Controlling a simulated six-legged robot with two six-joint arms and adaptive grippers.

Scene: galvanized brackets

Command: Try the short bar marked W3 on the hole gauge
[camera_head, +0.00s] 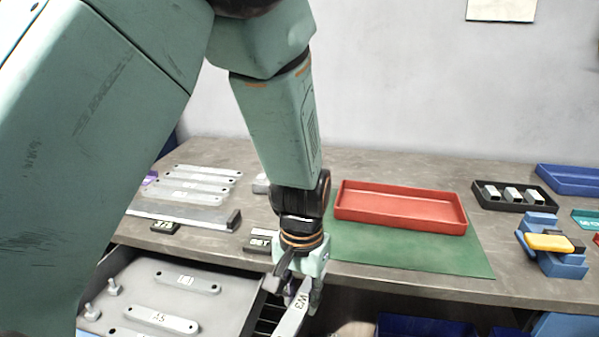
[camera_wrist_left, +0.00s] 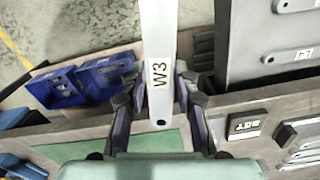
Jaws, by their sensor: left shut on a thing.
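My left gripper (camera_head: 298,287) is shut on a pale metal short bar marked W3 (camera_head: 292,320). The bar hangs below the fingers, in front of the bench edge and at the right side of the open drawer. In the left wrist view the bar (camera_wrist_left: 160,35) runs between the two fingers (camera_wrist_left: 160,110), with its label and one end hole facing the camera. Two upright pegs (camera_head: 113,287) stand at the left of the grey drawer (camera_head: 222,277); I cannot tell whether they are the hole gauge. My right gripper is not in view.
The drawer holds loose bars (camera_head: 160,320). Several longer bars (camera_head: 195,185) lie on the bench behind it. A red tray (camera_head: 400,208) stands on a green mat (camera_head: 440,258). A black tray of blocks (camera_head: 487,201) and a blue-yellow object (camera_head: 553,243) are at right. Blue bins (camera_head: 425,327) sit below.

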